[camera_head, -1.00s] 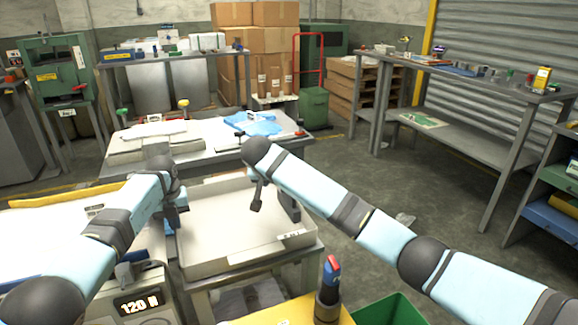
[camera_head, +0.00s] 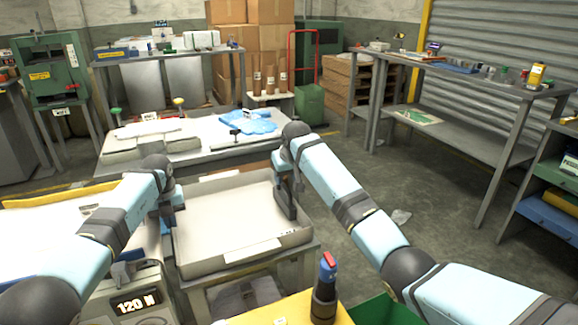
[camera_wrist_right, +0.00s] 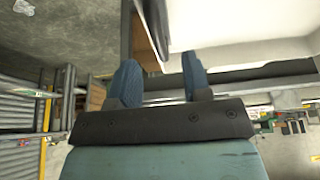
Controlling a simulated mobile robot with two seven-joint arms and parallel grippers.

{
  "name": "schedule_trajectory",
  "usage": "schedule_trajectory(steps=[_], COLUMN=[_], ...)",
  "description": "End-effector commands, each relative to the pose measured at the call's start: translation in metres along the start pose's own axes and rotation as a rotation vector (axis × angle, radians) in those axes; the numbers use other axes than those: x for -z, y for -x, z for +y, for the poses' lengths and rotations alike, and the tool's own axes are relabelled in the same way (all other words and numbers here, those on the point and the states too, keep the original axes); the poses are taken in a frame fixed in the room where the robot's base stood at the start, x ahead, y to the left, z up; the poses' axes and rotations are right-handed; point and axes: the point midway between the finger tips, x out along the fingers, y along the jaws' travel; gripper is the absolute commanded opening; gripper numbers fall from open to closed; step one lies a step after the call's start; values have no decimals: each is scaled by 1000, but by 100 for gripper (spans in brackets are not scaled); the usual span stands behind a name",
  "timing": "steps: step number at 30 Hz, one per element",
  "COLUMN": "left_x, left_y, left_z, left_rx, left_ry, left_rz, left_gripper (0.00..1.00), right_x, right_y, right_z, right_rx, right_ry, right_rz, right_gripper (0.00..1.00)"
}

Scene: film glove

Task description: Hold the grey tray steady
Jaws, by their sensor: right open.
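The grey tray (camera_head: 250,258) is a shallow open box with a pale inside, standing level on a small table in the middle of the head view. My left gripper (camera_head: 172,220) is down at the tray's left wall; whether its jaws are open or shut is hidden. My right gripper (camera_head: 288,205) is at the tray's right wall, pointing down. In the right wrist view my right gripper (camera_wrist_right: 160,72) has its two blue fingers apart, and the tray's wall (camera_wrist_right: 147,38) runs into the gap between them. I cannot tell whether either finger touches it.
A bench (camera_head: 210,152) with blue cloth (camera_head: 252,124) stands behind the tray. A device (camera_head: 136,300) reading "120 N" stands at front left. A red-and-blue-topped tool (camera_head: 325,285) stands on a yellow surface in front, beside a green bin (camera_head: 372,312).

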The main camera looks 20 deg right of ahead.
Motion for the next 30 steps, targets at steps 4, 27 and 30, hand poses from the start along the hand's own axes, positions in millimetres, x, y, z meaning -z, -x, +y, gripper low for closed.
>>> schedule_trajectory(steps=[4,27,30], left_x=[0,0,0], left_y=[0,0,0], left_z=[0,0,-1], left_rx=[0,1,2], left_ry=[0,0,0], left_rz=[-1,-1,-1], left_gripper=[0,0,0], right_x=[0,0,0], right_y=[-27,-56,-56], right_z=[0,0,-2], right_rx=[-1,0,1], right_ry=[-1,0,1], right_rz=[-3,1,1], right_gripper=[44,5,0])
